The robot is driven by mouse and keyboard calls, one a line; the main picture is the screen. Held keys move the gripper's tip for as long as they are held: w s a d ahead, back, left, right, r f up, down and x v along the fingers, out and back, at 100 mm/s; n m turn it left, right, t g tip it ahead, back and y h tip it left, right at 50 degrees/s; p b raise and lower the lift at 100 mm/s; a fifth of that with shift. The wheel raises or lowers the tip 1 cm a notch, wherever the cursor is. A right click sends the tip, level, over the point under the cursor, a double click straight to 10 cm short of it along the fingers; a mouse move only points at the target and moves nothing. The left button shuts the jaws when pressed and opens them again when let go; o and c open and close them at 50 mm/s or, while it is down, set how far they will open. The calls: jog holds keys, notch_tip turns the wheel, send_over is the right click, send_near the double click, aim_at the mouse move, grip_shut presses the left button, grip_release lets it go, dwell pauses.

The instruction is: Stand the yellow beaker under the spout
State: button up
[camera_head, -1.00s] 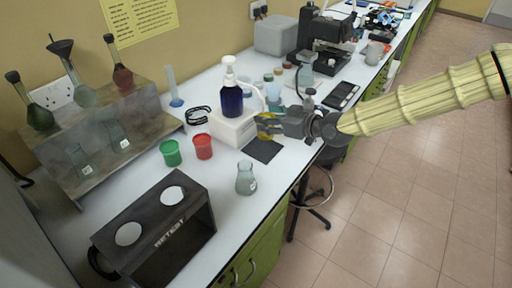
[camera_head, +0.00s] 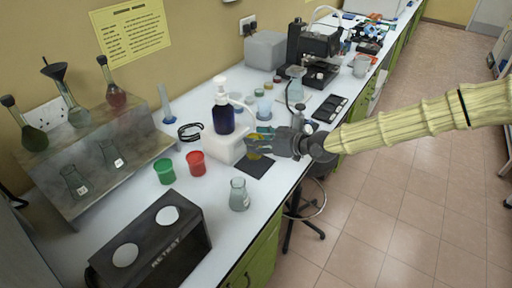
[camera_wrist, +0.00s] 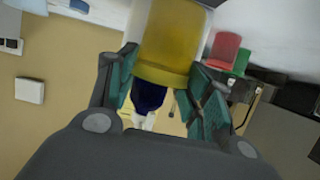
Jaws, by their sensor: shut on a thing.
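The yellow beaker (camera_head: 254,154) is in my gripper (camera_head: 259,146), low over or on the black square mat (camera_head: 255,167); I cannot tell whether it touches. In the wrist view the yellow beaker (camera_wrist: 172,45) sits between both fingers of my gripper (camera_wrist: 166,75), which are shut on it. A dark blue pump bottle (camera_head: 223,120) stands on a white block (camera_head: 223,145), left of the beaker. My fingers partly hide the beaker in the head view.
Red (camera_head: 196,164) and green (camera_head: 164,171) beakers stand left of the block. A glass flask (camera_head: 239,194) stands near the front edge. A dark RETEST rack (camera_head: 160,262) is at the front left. A pale blue vessel (camera_head: 264,109) and a microscope (camera_head: 318,50) stand behind.

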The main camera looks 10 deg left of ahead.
jog(key=shift+f+p, duration=0.5)
jog(key=shift+f, duration=1.4)
jog(key=shift+f, duration=0.2)
jog(key=o, duration=1.1)
jog(key=shift+c, duration=0.2)
jog(key=shift+r, duration=0.25)
jog(key=shift+d, duration=0.4)
jog(key=b+v, duration=0.3)
jog(key=v, duration=0.8)
jog(key=shift+s, duration=0.2)
jog(key=shift+r, duration=0.1)
